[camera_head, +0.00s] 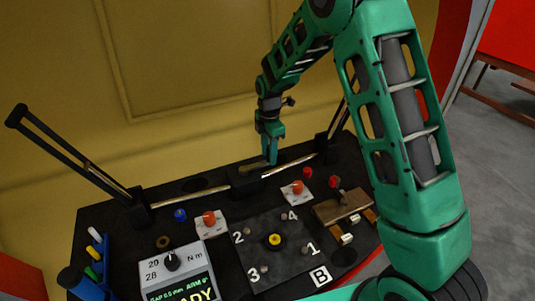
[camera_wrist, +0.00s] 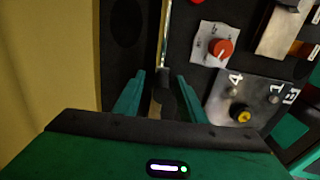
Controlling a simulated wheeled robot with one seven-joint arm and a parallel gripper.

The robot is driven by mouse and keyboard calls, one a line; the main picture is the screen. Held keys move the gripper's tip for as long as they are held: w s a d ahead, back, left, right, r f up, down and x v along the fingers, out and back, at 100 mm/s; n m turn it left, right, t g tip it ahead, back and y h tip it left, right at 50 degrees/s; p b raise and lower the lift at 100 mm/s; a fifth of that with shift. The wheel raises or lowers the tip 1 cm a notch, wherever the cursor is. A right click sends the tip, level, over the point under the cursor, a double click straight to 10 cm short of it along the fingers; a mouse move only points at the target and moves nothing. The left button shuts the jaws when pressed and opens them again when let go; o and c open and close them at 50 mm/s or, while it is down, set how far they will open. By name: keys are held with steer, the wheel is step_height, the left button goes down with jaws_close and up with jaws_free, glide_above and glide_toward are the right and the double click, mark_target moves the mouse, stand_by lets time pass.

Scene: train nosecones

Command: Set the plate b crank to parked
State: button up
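The dark plate marked B (camera_head: 262,266) lies on the bench panel, with a yellow-centred hub (camera_head: 274,240) and numbered studs. Part of it shows in the wrist view (camera_wrist: 218,101). I cannot tell for sure which part is its crank. A black block with a brass-coloured bar (camera_head: 245,179) stands behind the plate, in the rod linkage. My gripper (camera_head: 269,160) points down at this block. In the wrist view my gripper (camera_wrist: 158,98) has its fingers apart, with a dark rounded piece (camera_wrist: 168,104) showing between them. Contact is unclear.
Orange-red knobs on white plates (camera_head: 208,219) (camera_head: 297,188) stand near plate B. A torque gauge (camera_head: 178,272) is front left. A black lever (camera_head: 68,153) rises at left. The yellow wall (camera_head: 180,60) closes the back.

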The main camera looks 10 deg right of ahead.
step_height(320, 180, up, 11)
steer(key=shift+w+f, duration=0.1)
steer(key=shift+f, duration=0.05)
stand_by(0.5)
